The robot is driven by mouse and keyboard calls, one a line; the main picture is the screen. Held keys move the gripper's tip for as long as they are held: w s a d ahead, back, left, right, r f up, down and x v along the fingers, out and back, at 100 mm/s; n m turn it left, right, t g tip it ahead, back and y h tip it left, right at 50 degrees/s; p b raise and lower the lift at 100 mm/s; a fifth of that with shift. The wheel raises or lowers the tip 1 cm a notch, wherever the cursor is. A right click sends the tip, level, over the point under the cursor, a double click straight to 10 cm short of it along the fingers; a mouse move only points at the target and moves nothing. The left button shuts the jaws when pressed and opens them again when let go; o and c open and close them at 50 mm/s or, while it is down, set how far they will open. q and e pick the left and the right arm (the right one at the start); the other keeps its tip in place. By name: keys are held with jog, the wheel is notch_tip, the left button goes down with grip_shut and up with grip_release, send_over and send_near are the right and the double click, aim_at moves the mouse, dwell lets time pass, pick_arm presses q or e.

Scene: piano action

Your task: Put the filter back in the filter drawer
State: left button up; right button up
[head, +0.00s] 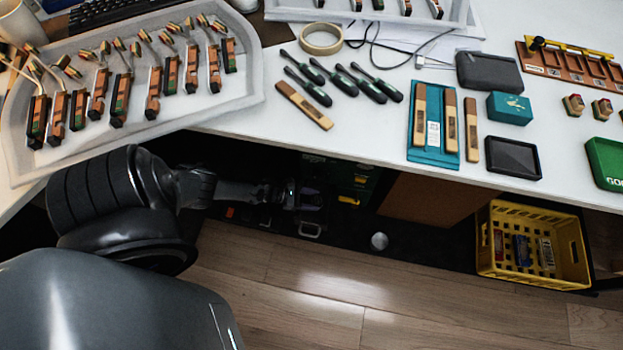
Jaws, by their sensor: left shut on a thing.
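My left gripper (291,194) reaches in under the front edge of the desk and is shut on a small dark thing, too shaded to make out. It is beside a dark machine (347,184) with green and yellow parts, in shadow under the desk. A pale handle-like frame (310,229) shows just below the gripper. I cannot tell for sure which part is the filter or the filter drawer. My right gripper is not in view.
A yellow crate (490,268) and a silver round object (379,241) are right of the gripper. Wooden floor (300,295) is clear in front.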

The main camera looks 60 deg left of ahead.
pick_arm(q)
jog(key=shift+f, duration=0.15)
jog(key=o, duration=1)
jog(key=shift+o, duration=0.2)
jog(key=shift+s+a+r, duration=0.15)
jog(key=shift+s+r, duration=0.1)
jog(key=shift+r, duration=0.15)
jog(key=p+v, duration=0.3)
jog(key=v, duration=0.3)
jog(key=shift+s+a, duration=0.2)
jog(key=shift+s, duration=0.15)
jog(key=shift+r, duration=0.1)
jog(key=shift+d, duration=0.1)
